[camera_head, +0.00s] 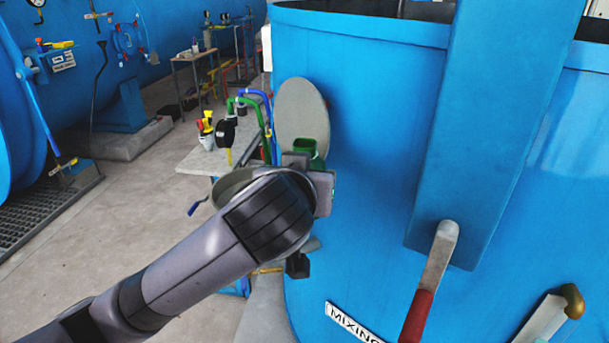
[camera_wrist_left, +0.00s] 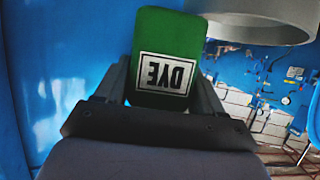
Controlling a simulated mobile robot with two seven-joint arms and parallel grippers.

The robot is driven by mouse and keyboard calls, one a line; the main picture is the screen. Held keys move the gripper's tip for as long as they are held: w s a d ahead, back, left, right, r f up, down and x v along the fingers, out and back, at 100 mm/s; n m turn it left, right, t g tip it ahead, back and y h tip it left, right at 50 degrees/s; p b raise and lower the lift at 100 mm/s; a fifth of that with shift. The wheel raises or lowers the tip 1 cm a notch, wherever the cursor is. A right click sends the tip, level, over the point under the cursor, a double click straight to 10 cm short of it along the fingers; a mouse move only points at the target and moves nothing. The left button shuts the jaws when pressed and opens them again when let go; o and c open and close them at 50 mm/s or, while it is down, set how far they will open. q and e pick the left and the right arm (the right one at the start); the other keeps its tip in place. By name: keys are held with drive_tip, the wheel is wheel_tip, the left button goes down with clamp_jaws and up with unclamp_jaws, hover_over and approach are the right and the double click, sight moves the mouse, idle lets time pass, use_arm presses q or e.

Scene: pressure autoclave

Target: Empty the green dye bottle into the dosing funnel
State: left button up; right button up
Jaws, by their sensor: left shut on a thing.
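The green dye bottle (camera_head: 306,149) shows just above my left gripper (camera_head: 318,178) in the head view, beside the blue mixing tank. In the left wrist view the bottle (camera_wrist_left: 172,40) sits between the fingers of my left gripper (camera_wrist_left: 168,95), its DYE label upside down in the picture. The gripper is shut on it. The dosing funnel (camera_head: 229,187) is a grey round bowl at the tank's side, partly hidden behind my left wrist. Its rim (camera_wrist_left: 262,28) shows to the upper right of the bottle in the left wrist view. My right gripper is not in view.
A round grey lid (camera_head: 301,108) stands raised against the blue mixing tank (camera_head: 375,130). A red-handled lever (camera_head: 418,312) juts out on the tank's front. The floor at left is clear.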

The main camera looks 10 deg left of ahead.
use_arm(q)
drive_tip(key=shift+r, duration=0.1)
drive_tip(key=shift+w+a+r+n+g+h+p, duration=0.25)
drive_tip(key=shift+w+a+n+g+h, duration=0.1)
drive_tip(key=shift+a+n+g+h, duration=0.15)
drive_tip(key=shift+w+a+r+n+g+h+p, duration=0.2)
drive_tip(key=shift+w+a+n+g+h, duration=0.15)
drive_tip(key=shift+a, duration=0.25)
drive_tip(key=shift+w+a+r+n, duration=0.1)
drive_tip(key=shift+w+a+n, duration=0.05)
drive_tip(key=shift+a+n, duration=0.2)
drive_tip(key=shift+d+r+n+g+h, duration=0.1)
drive_tip(key=shift+d+n+g+h, duration=0.2)
drive_tip(key=shift+n+g+h, duration=0.7)
drive_tip(key=shift+s+d+f+n+g+h, duration=0.1)
drive_tip(key=shift+s+d+n+g+h, duration=0.05)
drive_tip(key=shift+n+g+h, duration=0.3)
drive_tip(key=shift+s+d+f+n+g+h, duration=0.1)
drive_tip(key=shift+s+n+g+h, duration=0.1)
drive_tip(key=shift+h, duration=0.3)
drive_tip(key=shift+f+n+h, duration=0.2)
drive_tip(key=shift+n+h, duration=0.15)
drive_tip(key=shift+h, duration=0.15)
